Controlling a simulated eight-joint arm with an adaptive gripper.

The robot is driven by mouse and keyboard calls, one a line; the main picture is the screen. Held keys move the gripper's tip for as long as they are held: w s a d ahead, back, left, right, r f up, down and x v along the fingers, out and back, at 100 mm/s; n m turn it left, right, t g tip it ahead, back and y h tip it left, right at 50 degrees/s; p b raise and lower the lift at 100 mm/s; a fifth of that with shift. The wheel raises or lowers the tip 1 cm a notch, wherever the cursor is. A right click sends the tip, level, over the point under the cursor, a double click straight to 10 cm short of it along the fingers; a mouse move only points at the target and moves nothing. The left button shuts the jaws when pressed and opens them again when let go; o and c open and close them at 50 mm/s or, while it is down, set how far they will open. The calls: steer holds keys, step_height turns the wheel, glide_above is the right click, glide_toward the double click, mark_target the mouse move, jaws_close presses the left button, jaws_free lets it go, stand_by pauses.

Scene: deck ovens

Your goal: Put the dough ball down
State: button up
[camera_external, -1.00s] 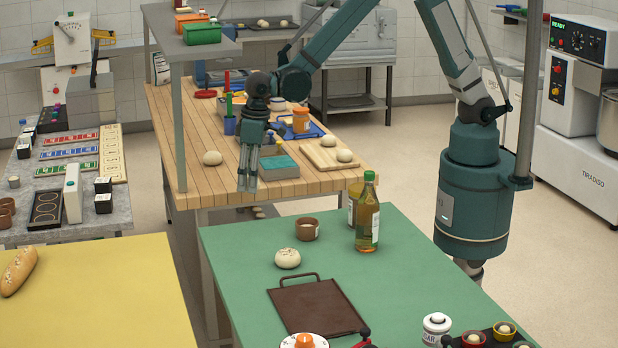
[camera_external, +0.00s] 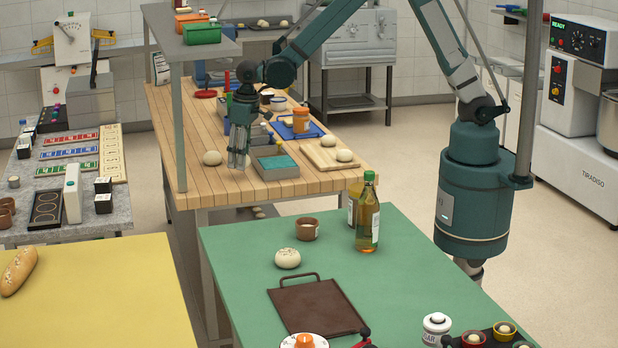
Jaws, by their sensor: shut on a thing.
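My gripper (camera_external: 237,165) points down over the wooden table (camera_external: 190,113), just left of a grey box with a teal top (camera_external: 277,166). It is shut on what I take to be the dough ball, which its fingers hide almost wholly. I cannot tell how far the fingertips are from the tabletop. Another pale dough ball (camera_external: 212,158) lies on the table to the left of the fingers. Two more dough balls lie on a light board (camera_external: 322,161) to the right.
A blue tray (camera_external: 313,131) with an orange-labelled jar (camera_external: 301,120) stands behind the box. A shelf post (camera_external: 178,125) rises at the table's left side. The green table (camera_external: 235,245) in front holds a bottle (camera_external: 367,220), a brown cup (camera_external: 307,229) and a dough ball (camera_external: 287,258).

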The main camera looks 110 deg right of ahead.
stand_by(0.3)
steer(key=p, duration=0.4)
glide_above(223, 147)
steer(key=a, duration=0.2)
steer(key=shift+s, duration=0.15)
steer(key=shift+d, duration=0.1)
steer(key=shift+d, duration=0.3)
steer(key=shift+d+f, duration=0.15)
steer(key=shift+f, duration=0.75)
steer(key=shift+d+f, duration=0.15)
steer(key=shift+f, duration=0.7)
steer(key=shift+f, duration=0.15)
steer(key=o, duration=0.9)
